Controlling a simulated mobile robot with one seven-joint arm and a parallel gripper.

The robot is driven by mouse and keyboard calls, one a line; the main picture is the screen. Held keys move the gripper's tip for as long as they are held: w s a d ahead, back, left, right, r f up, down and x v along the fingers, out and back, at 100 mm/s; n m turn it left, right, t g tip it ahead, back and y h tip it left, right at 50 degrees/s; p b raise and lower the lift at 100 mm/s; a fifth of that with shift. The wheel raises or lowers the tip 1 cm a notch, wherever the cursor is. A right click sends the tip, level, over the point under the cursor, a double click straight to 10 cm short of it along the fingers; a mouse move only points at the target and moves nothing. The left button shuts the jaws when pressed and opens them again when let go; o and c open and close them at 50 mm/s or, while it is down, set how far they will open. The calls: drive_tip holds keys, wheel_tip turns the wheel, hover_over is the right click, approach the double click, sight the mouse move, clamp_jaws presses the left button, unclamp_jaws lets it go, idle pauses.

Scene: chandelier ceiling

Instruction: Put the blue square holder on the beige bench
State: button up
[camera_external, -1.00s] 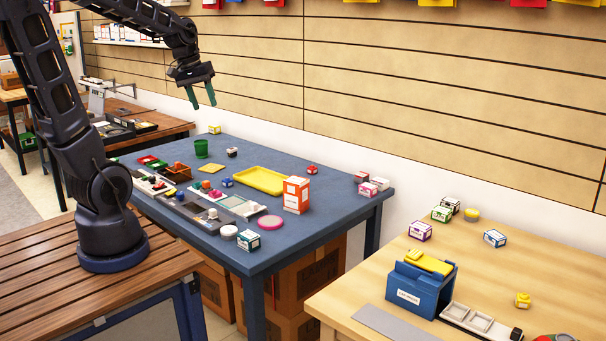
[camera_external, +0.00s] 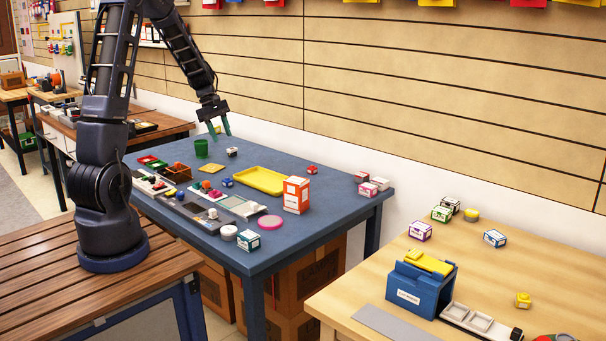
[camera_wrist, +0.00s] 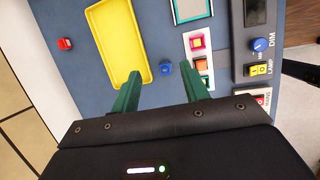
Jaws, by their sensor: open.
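A small blue piece (camera_external: 227,182), which may be the blue square holder, lies on the blue table (camera_external: 325,224) left of the yellow tray. It also shows in the wrist view (camera_wrist: 166,68), ahead of the gap between the fingertips; its exact shape is too small to tell. The beige bench (camera_external: 341,288) is at the lower right and carries a larger blue box (camera_external: 405,294) with a yellow top. My gripper (camera_external: 222,133), with green fingers, is above the blue table's back part, open and empty. Its fingers show in the wrist view (camera_wrist: 158,87), apart from the blue piece.
A gap separates the table and bench. The slatted wall rises behind.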

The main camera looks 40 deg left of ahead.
sight(227, 176)
drive_tip(key=w+a+f+n, duration=0.1)
drive_tip(key=f, duration=0.3)
drive_tip(key=w+a+f+n, duration=0.1)
drive_tip(key=a+f, duration=0.1)
drive_tip(key=f, duration=0.3)
drive_tip(key=w+a+f+n, duration=0.1)
drive_tip(key=f+n, duration=0.1)
drive_tip(key=f, duration=0.3)
drive_tip(key=shift+a+f+h, duration=0.2)
drive_tip(key=shift+a+h, duration=0.1)
drive_tip(key=shift+a, duration=0.05)
drive_tip(key=shift+x, duration=2.7)
drive_tip(key=shift+s+d+r, duration=0.1)
drive_tip(key=shift+d, duration=0.05)
drive_tip(key=c, duration=0.9)
wheel_tip(227, 176, up, 19)
drive_tip(key=w+d+f+m+g+y, duration=0.1)
drive_tip(key=w+d+f+m+g, duration=0.1)
drive_tip(key=d+m, duration=0.5)
drive_tip(key=w+d+f+m+g+y, duration=0.2)
drive_tip(key=w+d+f+m, duration=0.1)
drive_tip(key=d+f+m, duration=0.2)
drive_tip(key=w+d+f+m+g+y, duration=0.1)
drive_tip(key=w+d+f+m, duration=0.2)
drive_tip(key=d+m, duration=0.6)
drive_tip(key=shift+w+d+f+m+g, duration=0.25)
drive_tip(key=shift+d+f+m+g, duration=0.05)
drive_tip(key=shift+f+g, duration=0.15)
